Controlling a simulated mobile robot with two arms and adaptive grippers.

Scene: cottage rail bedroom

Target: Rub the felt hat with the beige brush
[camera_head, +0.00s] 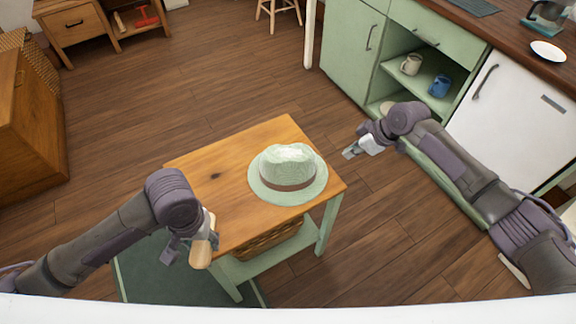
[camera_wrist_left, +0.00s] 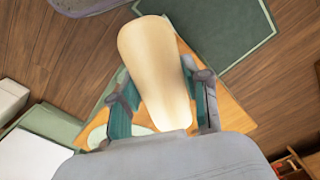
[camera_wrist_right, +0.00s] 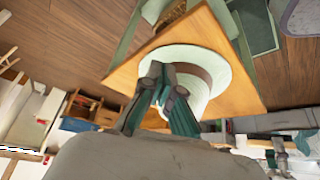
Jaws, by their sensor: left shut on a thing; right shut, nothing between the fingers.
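The pale green felt hat (camera_head: 288,172) with a brown band sits brim down on the right part of a small wooden-topped table (camera_head: 215,175). My left gripper (camera_head: 205,238) is shut on the beige brush (camera_head: 203,252) at the table's front left edge, apart from the hat. The brush fills much of the left wrist view (camera_wrist_left: 155,70); its bristles cannot be made out. My right gripper (camera_head: 352,152) is shut and empty, to the right of the hat and apart from it. The hat also shows beyond the right fingers in the right wrist view (camera_wrist_right: 205,65).
A wicker basket (camera_head: 262,242) sits on the table's lower shelf. A green cabinet (camera_head: 350,45) with mugs and a white appliance (camera_head: 515,115) stand at the right. A wooden cabinet (camera_head: 30,130) is at the left. The tabletop left of the hat is clear.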

